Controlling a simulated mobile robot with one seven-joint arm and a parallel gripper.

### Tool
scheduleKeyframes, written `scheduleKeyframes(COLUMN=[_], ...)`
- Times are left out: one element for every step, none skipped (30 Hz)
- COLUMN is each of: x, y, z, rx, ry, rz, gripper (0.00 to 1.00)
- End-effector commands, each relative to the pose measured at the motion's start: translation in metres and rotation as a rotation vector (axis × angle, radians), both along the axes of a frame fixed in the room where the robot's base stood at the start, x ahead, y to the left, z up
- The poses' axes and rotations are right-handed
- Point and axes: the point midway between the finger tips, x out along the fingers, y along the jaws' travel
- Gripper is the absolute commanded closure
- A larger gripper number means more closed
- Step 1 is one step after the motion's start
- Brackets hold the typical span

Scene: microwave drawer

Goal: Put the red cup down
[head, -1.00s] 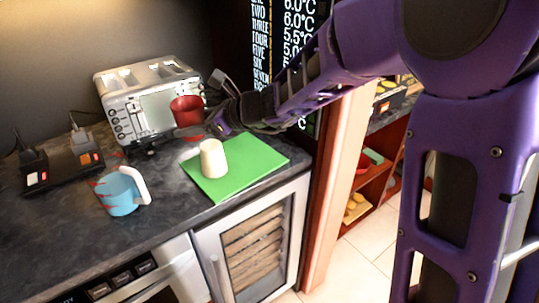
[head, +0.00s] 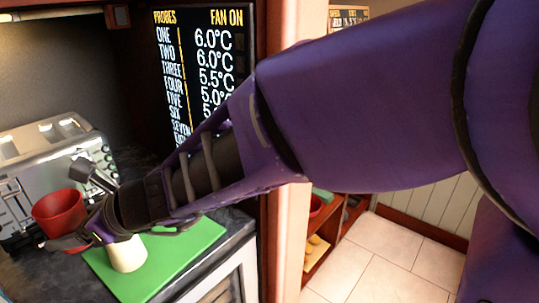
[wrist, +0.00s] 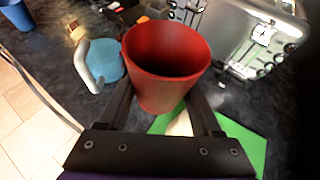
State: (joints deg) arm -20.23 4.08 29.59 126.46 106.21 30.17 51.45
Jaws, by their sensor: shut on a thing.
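The red cup (head: 58,211) is upright in my gripper (head: 76,240), in front of the metal toaster in the head view. In the wrist view the red cup (wrist: 165,62) sits between the two dark fingers of my gripper (wrist: 166,105), which are shut on it. The cup appears to be above the dark counter (wrist: 65,40); its base is partly hidden and I cannot tell the exact gap. Its inside looks empty.
A green board (head: 180,262) lies on the counter with a cream cup (head: 128,256) on it, close below my gripper. The toaster (head: 45,150) stands behind the red cup. A blue mug (wrist: 108,65) with a white handle stands left in the wrist view.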

Motion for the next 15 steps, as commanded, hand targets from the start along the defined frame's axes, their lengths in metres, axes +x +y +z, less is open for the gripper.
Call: scheduleKeyframes(x=[0.01,0.016,0.026,0.033,0.04,0.049,0.056,0.063,0.072,0.079,0.085,0.094,0.1,0.107,0.114], y=[-0.007,-0.011,-0.017,-0.022,-0.027,-0.033,-0.037,-0.042,-0.048,-0.052,-0.057,-0.063,-0.067,-0.072,-0.077], z=[0.008,0.009,0.009,0.009,0.009,0.009,0.009,0.008,0.008,0.008,0.008,0.007,0.007,0.007,0.007], rx=[0.003,0.003,0.002,0.001,0.002,0.001,0.001,0.001,0.001,0.001,0.001,0.002,0.001,0.001,0.001], ry=[-0.004,-0.002,-0.002,-0.002,-0.001,0.0,0.0,0.001,0.001,0.002,0.0,0.001,0.0,0.001,0.0], rz=[-0.006,-0.007,-0.007,-0.008,-0.008,-0.008,-0.008,-0.007,-0.007,-0.008,-0.008,-0.007,-0.007,-0.007,-0.006], gripper=[1.0,1.0,1.0,1.0,1.0,1.0,1.0,1.0,1.0,1.0,1.0,1.0,1.0,1.0,1.0])
